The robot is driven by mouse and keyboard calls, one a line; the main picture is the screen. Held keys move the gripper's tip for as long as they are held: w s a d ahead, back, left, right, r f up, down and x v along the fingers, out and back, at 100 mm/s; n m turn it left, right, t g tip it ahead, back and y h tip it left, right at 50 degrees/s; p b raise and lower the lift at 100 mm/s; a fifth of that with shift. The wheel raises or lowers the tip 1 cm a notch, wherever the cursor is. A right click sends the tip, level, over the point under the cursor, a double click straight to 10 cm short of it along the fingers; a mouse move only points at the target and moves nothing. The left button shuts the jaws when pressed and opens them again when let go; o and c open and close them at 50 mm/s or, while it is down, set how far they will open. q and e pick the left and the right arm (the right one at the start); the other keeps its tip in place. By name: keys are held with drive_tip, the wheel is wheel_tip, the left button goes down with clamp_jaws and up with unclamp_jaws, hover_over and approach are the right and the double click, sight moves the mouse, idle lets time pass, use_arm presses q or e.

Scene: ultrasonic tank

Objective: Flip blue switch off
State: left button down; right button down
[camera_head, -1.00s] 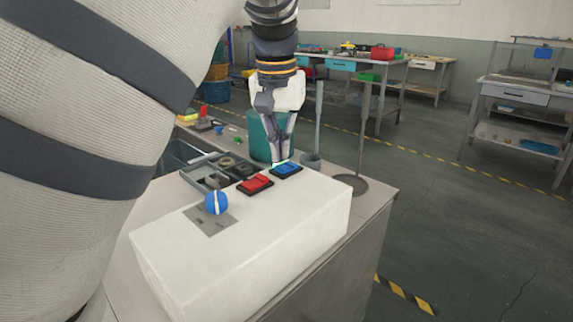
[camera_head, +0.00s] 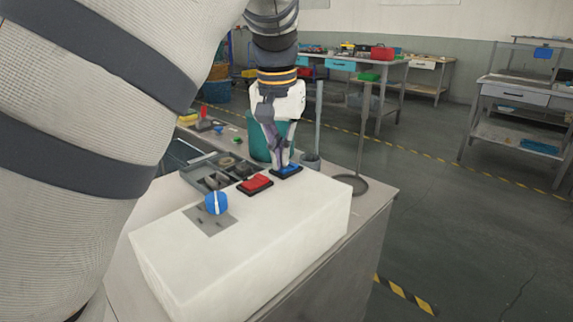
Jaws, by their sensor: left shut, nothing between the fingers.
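The blue switch (camera_head: 292,171) sits at the far end of the white box (camera_head: 240,240), on its top face. My left gripper (camera_head: 283,170) is shut and empty, pointing down, with its fingertips at the blue switch and covering part of it. The fingertips appear to touch the switch, though the exact contact is too small to tell. A red switch (camera_head: 256,184) is beside it, nearer to me. A blue knob (camera_head: 216,202) on a grey plate is nearer still. My right gripper is not in view.
A grey tray with dark parts (camera_head: 207,172) lies left of the box. A green-teal container (camera_head: 262,140) stands behind my gripper. A metal stand (camera_head: 352,181) rises at the right of the table. My large arm link fills the left side.

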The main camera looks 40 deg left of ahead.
use_arm(q)
drive_tip(key=shift+f, duration=0.25)
drive_tip(key=shift+r, duration=3.55)
